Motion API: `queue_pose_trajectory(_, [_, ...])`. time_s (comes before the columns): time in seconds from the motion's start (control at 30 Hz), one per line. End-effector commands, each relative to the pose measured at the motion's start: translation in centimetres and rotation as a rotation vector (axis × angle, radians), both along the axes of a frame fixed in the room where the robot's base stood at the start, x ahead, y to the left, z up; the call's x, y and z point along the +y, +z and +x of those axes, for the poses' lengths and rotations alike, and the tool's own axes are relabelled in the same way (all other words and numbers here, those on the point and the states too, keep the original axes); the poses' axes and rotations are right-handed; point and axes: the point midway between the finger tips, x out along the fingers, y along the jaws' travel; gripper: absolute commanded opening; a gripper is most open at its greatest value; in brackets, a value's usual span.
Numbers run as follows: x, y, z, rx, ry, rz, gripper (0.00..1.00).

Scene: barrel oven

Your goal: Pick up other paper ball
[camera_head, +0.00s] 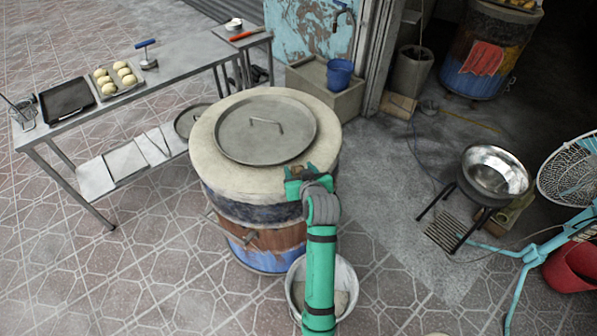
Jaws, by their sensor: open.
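My gripper (300,172) is at the end of my green arm, by the right front part of the barrel oven's pale top (225,165). It is open; its fingers are small in the picture and partly hidden by my wrist. No paper ball shows clearly. A small pale shape (437,334) is cut off by the bottom edge, on the tiles right of my arm; I cannot tell whether it is a paper ball. A small greyish lump (428,107) lies on the concrete near the doorway, also too small to identify.
A round metal lid (265,130) covers the oven. A bucket (345,278) stands below my arm. A metal bowl on a stand (493,175) and a red bin (572,268) are right. A steel table (185,68) is left. Tiled floor is open at lower left.

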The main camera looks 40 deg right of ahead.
Motion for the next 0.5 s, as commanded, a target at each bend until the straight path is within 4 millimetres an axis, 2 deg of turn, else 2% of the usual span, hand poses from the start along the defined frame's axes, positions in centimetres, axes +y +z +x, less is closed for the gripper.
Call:
queue_pose_trajectory(0.17, [-0.6, -0.9, 1.5, 0.001, 0.000, 0.000, 0.50])
queue_pose_trajectory(0.43, [-0.9, -1.1, 1.6, 0.001, -0.002, 0.000, 0.50])
queue_pose_trajectory(0.47, [-0.9, -1.1, 1.6, 0.001, -0.003, 0.000, 0.45])
queue_pose_trajectory(0.5, [-0.9, -1.1, 1.6, 0.001, -0.004, 0.001, 0.35])
